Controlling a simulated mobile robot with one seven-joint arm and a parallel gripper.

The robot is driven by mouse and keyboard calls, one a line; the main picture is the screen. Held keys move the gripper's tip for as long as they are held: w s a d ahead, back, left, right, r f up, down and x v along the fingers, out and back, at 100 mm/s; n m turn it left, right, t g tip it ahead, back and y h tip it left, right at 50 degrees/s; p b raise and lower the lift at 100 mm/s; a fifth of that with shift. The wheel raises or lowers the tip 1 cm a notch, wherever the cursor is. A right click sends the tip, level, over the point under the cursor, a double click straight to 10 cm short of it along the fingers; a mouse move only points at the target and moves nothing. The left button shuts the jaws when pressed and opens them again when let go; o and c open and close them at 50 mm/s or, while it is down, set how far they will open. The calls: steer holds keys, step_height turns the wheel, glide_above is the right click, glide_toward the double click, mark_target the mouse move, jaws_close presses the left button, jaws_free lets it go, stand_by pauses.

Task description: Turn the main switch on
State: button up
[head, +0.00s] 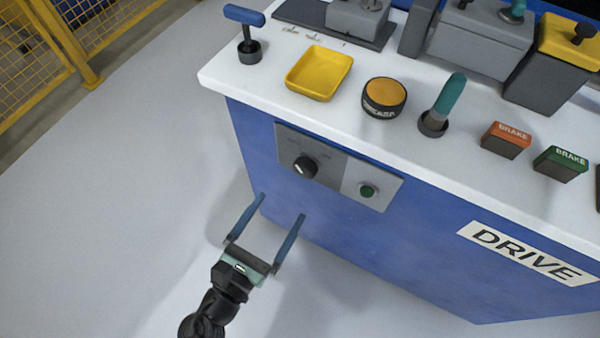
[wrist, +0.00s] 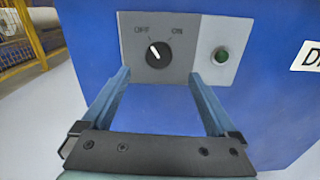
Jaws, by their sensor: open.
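The main switch (head: 305,167) is a black rotary knob with a white pointer mark on a grey panel (head: 336,179) on the blue cabinet front. In the wrist view the knob (wrist: 158,54) sits between the printed words OFF and ON, and its white mark points up and left, toward OFF. A green round button (head: 367,190) is on the panel to the right of the knob. My gripper (head: 283,206) is open and empty, in front of the cabinet and below the panel in the head view. In the wrist view its fingers (wrist: 162,80) reach up on either side below the knob, apart from it.
A DRIVE label (head: 525,253) is at right. A yellow fence (head: 40,40) stands at left. The floor at left is clear.

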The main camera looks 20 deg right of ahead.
mark_target(302, 172)
steer(key=b+x, duration=0.2)
steer(key=x, duration=0.7)
steer(key=shift+w+d, duration=0.25)
steer(key=shift+w, duration=0.05)
steer(key=shift+c, duration=0.3)
